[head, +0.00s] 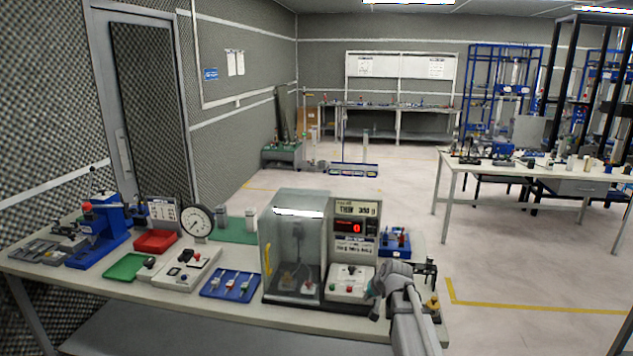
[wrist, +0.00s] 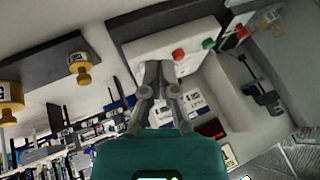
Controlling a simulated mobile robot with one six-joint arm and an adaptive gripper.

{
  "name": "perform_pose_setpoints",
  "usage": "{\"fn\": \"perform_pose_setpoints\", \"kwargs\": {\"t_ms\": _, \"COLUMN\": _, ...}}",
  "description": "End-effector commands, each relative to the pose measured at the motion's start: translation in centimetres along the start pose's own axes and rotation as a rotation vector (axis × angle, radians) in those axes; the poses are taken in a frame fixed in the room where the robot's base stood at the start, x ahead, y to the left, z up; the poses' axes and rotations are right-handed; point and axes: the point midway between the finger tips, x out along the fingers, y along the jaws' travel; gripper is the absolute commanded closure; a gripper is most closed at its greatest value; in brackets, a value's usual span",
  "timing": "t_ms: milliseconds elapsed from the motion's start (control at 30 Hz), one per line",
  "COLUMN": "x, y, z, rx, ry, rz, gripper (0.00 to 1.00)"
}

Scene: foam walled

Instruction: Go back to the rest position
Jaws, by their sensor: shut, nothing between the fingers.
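My gripper (head: 388,284) is at the right end of the near workbench (head: 330,318), beside the white button box (head: 350,284). In the wrist view, my gripper (wrist: 158,68) has its two grey fingers brought together, with nothing held. The fingers overlap the view of the white button box (wrist: 195,38), with its red and green buttons beyond the tips. I cannot tell whether the fingers touch the box.
A clear-walled chamber (head: 292,245) and a display panel (head: 355,225) stand left of my gripper. Brass weights (wrist: 80,67) and a dark clamp (wrist: 260,95) are near it in the wrist view. Open floor (head: 500,270) lies to the right.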

Motion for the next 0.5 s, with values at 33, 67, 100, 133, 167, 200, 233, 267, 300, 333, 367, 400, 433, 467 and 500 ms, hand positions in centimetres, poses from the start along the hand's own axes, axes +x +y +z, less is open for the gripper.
{"fn": "perform_pose_setpoints", "kwargs": {"t_ms": 33, "x": -1.0, "y": 0.2, "z": 2.8, "rx": -0.023, "ry": -0.038, "rz": 0.023, "gripper": 1.0}}
{"fn": "perform_pose_setpoints", "kwargs": {"t_ms": 67, "x": -1.4, "y": 0.4, "z": 4.1, "rx": -0.037, "ry": -0.063, "rz": 0.04, "gripper": 1.0}}
{"fn": "perform_pose_setpoints", "kwargs": {"t_ms": 100, "x": -1.9, "y": 0.6, "z": 5.9, "rx": -0.055, "ry": -0.096, "rz": 0.062, "gripper": 1.0}}
{"fn": "perform_pose_setpoints", "kwargs": {"t_ms": 133, "x": -2.3, "y": 0.8, "z": 7.1, "rx": -0.068, "ry": -0.121, "rz": 0.078, "gripper": 1.0}}
{"fn": "perform_pose_setpoints", "kwargs": {"t_ms": 167, "x": -2.8, "y": 1.0, "z": 8.4, "rx": -0.08, "ry": -0.145, "rz": 0.096, "gripper": 1.0}}
{"fn": "perform_pose_setpoints", "kwargs": {"t_ms": 200, "x": -3.4, "y": 1.3, "z": 10.1, "rx": -0.095, "ry": -0.178, "rz": 0.118, "gripper": 1.0}}
{"fn": "perform_pose_setpoints", "kwargs": {"t_ms": 233, "x": -3.9, "y": 1.6, "z": 11.3, "rx": -0.107, "ry": -0.203, "rz": 0.136, "gripper": 1.0}}
{"fn": "perform_pose_setpoints", "kwargs": {"t_ms": 267, "x": -4.4, "y": 1.9, "z": 12.5, "rx": -0.118, "ry": -0.228, "rz": 0.153, "gripper": 1.0}}
{"fn": "perform_pose_setpoints", "kwargs": {"t_ms": 300, "x": -5.1, "y": 2.2, "z": 14.1, "rx": -0.132, "ry": -0.26, "rz": 0.176, "gripper": 1.0}}
{"fn": "perform_pose_setpoints", "kwargs": {"t_ms": 333, "x": -5.7, "y": 2.5, "z": 15.3, "rx": -0.143, "ry": -0.285, "rz": 0.194, "gripper": 1.0}}
{"fn": "perform_pose_setpoints", "kwargs": {"t_ms": 367, "x": -6.2, "y": 2.7, "z": 16.4, "rx": -0.153, "ry": -0.307, "rz": 0.21, "gripper": 1.0}}
{"fn": "perform_pose_setpoints", "kwargs": {"t_ms": 400, "x": -6.8, "y": 3.1, "z": 17.8, "rx": -0.164, "ry": -0.337, "rz": 0.232, "gripper": 1.0}}
{"fn": "perform_pose_setpoints", "kwargs": {"t_ms": 433, "x": -7.3, "y": 3.3, "z": 18.8, "rx": -0.172, "ry": -0.357, "rz": 0.247, "gripper": 1.0}}
{"fn": "perform_pose_setpoints", "kwargs": {"t_ms": 467, "x": -7.8, "y": 3.5, "z": 19.6, "rx": -0.178, "ry": -0.377, "rz": 0.262, "gripper": 1.0}}
{"fn": "perform_pose_setpoints", "kwargs": {"t_ms": 500, "x": -8.4, "y": 3.9, "z": 20.7, "rx": -0.186, "ry": -0.4, "rz": 0.28, "gripper": 1.0}}
